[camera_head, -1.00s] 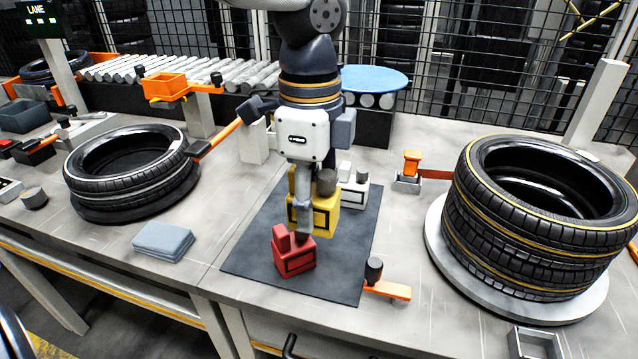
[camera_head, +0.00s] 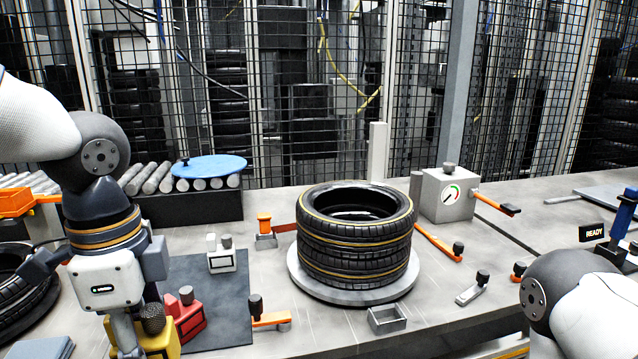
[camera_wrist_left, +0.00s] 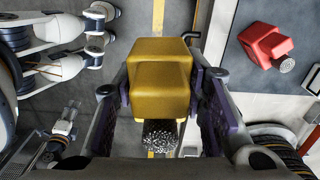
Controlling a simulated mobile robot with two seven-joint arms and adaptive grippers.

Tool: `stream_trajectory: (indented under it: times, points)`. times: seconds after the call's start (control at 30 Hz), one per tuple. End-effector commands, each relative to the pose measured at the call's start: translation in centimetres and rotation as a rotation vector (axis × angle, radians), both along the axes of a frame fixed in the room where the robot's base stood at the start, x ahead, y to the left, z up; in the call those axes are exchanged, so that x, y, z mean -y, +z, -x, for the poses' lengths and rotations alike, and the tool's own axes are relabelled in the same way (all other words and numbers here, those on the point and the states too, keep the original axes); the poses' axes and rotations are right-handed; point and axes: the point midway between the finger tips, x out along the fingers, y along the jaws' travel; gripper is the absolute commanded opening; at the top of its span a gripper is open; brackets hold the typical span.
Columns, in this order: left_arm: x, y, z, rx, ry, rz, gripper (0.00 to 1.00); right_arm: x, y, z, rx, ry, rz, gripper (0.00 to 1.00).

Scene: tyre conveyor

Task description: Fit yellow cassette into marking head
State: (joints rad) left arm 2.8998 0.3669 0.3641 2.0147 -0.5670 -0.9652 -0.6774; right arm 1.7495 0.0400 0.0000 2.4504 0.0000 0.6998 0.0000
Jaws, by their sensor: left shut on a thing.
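The yellow cassette (camera_head: 163,341) is at the bottom left of the head view, in front of the red cassette and partly cut off by the frame. It has a dark knurled knob. My left gripper (camera_head: 128,345) is shut on it. In the left wrist view the yellow cassette (camera_wrist_left: 160,88) sits between both fingers of my left gripper (camera_wrist_left: 162,75), with floor and a table edge below. My right arm shows at the lower right of the head view, but its gripper is out of frame. I cannot tell for certain which fixture is the marking head.
A red cassette (camera_head: 186,318) and a white cassette (camera_head: 221,257) stand on the dark mat (camera_head: 232,300). Stacked tyres (camera_head: 356,240) stand on a round plate mid-table.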

Motion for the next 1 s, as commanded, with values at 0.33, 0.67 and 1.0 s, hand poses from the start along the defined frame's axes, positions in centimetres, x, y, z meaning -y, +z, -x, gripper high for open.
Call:
stream_trajectory:
  times: [0.33,0.67,1.0]
  points:
    - [1.2,-5.7,0.1,-0.001,0.611,-0.006,0.01,0.0,0.0,-0.1,0.002,0.000,0.000,0.40]
    - [2.2,-10.8,1.0,0.000,1.223,0.007,0.01,0.0,0.0,-0.1,0.001,0.000,0.000,0.40]
    - [2.2,-11.0,1.0,0.003,1.266,0.010,0.01,0.0,0.0,-0.1,0.002,0.000,0.000,0.40]
